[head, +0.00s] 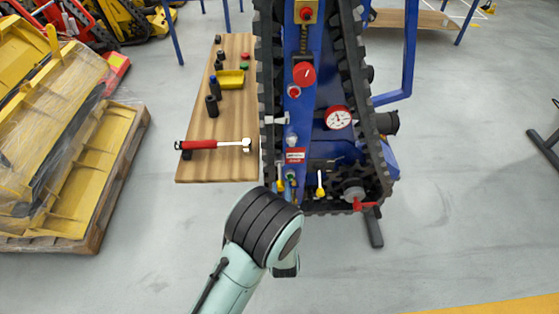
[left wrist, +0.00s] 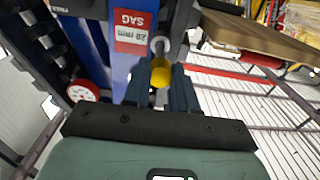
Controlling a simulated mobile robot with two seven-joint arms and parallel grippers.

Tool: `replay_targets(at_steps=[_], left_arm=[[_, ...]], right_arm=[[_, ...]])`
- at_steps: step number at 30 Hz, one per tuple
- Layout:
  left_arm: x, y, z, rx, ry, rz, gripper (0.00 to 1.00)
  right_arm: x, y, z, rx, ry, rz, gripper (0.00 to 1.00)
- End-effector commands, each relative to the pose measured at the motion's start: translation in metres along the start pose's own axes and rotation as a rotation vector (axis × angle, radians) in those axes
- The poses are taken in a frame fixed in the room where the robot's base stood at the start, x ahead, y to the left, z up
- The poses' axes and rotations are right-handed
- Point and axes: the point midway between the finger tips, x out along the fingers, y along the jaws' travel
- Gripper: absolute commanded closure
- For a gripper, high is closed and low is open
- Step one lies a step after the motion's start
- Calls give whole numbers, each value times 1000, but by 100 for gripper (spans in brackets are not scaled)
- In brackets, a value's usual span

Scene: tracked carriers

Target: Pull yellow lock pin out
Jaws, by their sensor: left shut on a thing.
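The yellow lock pin (head: 280,183) is at the lower front of the blue tracked carrier (head: 318,150), left of and below a red and white label (head: 295,155). In the left wrist view the yellow pin (left wrist: 160,72) sits between the dark fingers of my left gripper (left wrist: 160,82), close to the flipped "SAG 2.0 mm" label (left wrist: 134,32). My left gripper is shut on the pin. In the head view my wrist hides most of the gripper. I cannot tell how far the pin sits in its hole. My right gripper is not in view.
A second yellow handle (head: 320,185) stands just right of the pin. A red-handled valve (head: 362,203) and a gauge (head: 338,117) are on the carrier. A wooden bench (head: 195,165) with a hammer (head: 212,145) and sockets stands left.

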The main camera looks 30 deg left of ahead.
Motion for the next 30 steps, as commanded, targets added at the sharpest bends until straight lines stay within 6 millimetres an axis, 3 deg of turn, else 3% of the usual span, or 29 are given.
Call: replay_targets(at_steps=[15,30], left_arm=[[-18,0,0,-1,0,1,100],[-22,0,0,0,1,0,100]], right_arm=[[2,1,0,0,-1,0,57],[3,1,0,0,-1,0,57]])
